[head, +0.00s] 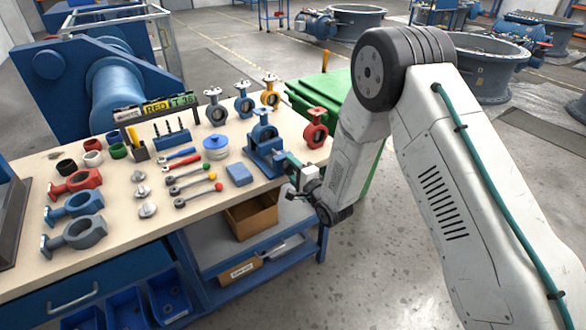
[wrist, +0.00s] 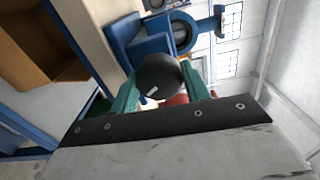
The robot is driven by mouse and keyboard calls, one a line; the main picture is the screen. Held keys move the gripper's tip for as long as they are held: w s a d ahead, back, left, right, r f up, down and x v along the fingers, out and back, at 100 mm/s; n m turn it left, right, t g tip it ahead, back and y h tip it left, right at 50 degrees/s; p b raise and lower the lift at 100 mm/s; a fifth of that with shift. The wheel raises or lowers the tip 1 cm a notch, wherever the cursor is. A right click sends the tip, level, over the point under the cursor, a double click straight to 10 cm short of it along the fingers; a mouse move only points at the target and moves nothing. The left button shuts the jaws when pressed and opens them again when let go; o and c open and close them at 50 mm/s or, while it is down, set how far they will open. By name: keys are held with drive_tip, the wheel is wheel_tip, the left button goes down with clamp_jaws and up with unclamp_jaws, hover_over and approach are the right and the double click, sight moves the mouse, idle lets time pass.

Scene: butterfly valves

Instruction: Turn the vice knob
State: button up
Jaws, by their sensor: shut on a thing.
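The blue vice (head: 262,160) stands at the right edge of the workbench, with a blue butterfly valve (head: 264,134) upright on it. The vice knob (wrist: 158,76) is round and black with a short white mark, and sits between the two green fingers in the wrist view. My gripper (wrist: 160,90) is shut on the knob. In the head view my gripper (head: 286,162) reaches the vice from the right, and the knob is hidden there. The valve also shows behind the knob in the wrist view (wrist: 181,33).
The workbench (head: 110,252) holds several valve bodies, discs, tools with coloured ends and a blue block (head: 239,174). A red valve (head: 315,128) stands close behind my gripper. A cardboard box (head: 252,217) sits on the shelf below. Open floor lies to the right.

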drive_tip(key=m, duration=0.5)
drive_tip(key=shift+w+d+m, duration=0.1)
drive_tip(key=shift+m, duration=0.2)
drive_tip(key=m, duration=0.5)
idle(0.4)
drive_tip(key=o, duration=1)
drive_tip(key=shift+f, duration=0.1)
drive_tip(key=v, duration=0.8)
